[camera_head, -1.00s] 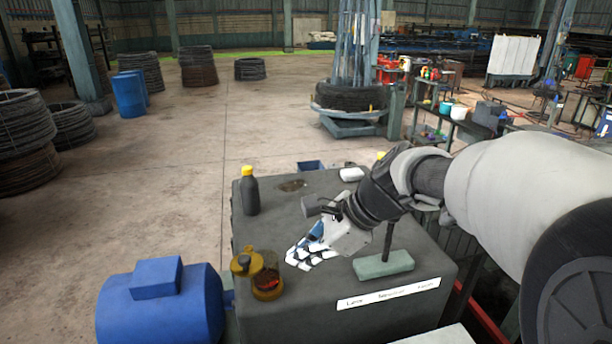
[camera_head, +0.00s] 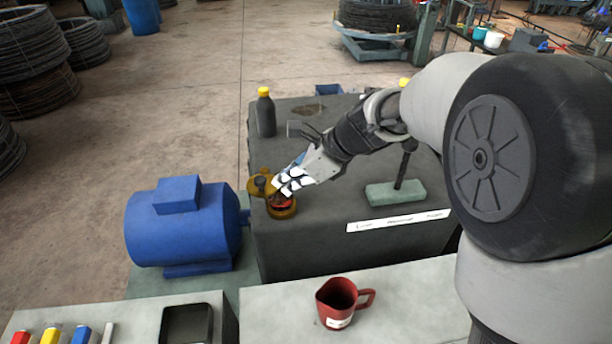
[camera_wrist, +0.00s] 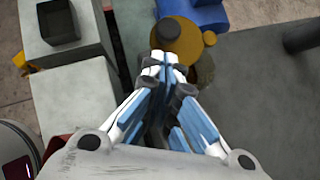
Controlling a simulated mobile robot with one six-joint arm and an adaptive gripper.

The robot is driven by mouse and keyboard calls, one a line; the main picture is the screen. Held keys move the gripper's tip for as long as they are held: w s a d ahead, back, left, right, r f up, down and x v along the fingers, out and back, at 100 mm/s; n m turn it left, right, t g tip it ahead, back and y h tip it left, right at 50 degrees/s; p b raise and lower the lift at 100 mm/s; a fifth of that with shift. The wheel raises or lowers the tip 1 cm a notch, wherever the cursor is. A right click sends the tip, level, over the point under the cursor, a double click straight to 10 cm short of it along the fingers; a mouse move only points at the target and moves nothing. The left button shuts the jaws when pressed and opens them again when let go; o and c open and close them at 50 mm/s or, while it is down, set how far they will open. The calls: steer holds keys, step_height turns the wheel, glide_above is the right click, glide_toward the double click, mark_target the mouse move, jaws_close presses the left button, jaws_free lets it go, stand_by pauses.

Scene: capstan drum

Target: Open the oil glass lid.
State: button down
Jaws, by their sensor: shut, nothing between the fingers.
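The oil glass (camera_head: 283,208) stands at the near left corner of the dark grey box, amber with something red inside. Its brass lid (camera_head: 262,186), with a dark knob, sits offset to the left of the glass rather than squarely over it. In the wrist view the round lid (camera_wrist: 184,46) lies just beyond my fingertips, and the glass (camera_wrist: 205,72) shows partly beside them. My gripper (camera_head: 281,184) is shut and empty, at the right side of the lid and above the glass; I cannot tell whether it touches. My fingers (camera_wrist: 164,66) hide part of the glass mouth.
A blue motor (camera_head: 183,225) stands left of the box. A red mug (camera_head: 341,302) is on the near bench. The middle of the box top is mostly clear.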

mark_target(268, 185)
steer(key=shift+w+a+f, duration=0.15)
steer(key=shift+a, duration=0.65)
steer(key=shift+s+a+m+t+p, duration=0.5)
steer(key=shift+a+m+t, duration=0.3)
steer(key=shift+m, duration=0.2)
steer(key=shift+s+a+m+t+h+p, duration=0.15)
steer(key=shift+a+m+t+h+p, duration=0.2)
steer(key=shift+a+m+p, duration=0.45)
steer(key=shift+s+a+m+t+h+p, duration=0.1)
steer(key=shift+a+m+t+h+p, duration=0.3)
steer(key=shift+a, duration=0.7)
steer(key=shift+s+a+m+t+h+p, duration=0.15)
steer(key=shift+a+m+t+p, duration=0.2)
steer(key=shift+a+m+p, duration=0.5)
steer(key=shift+a, duration=0.1)
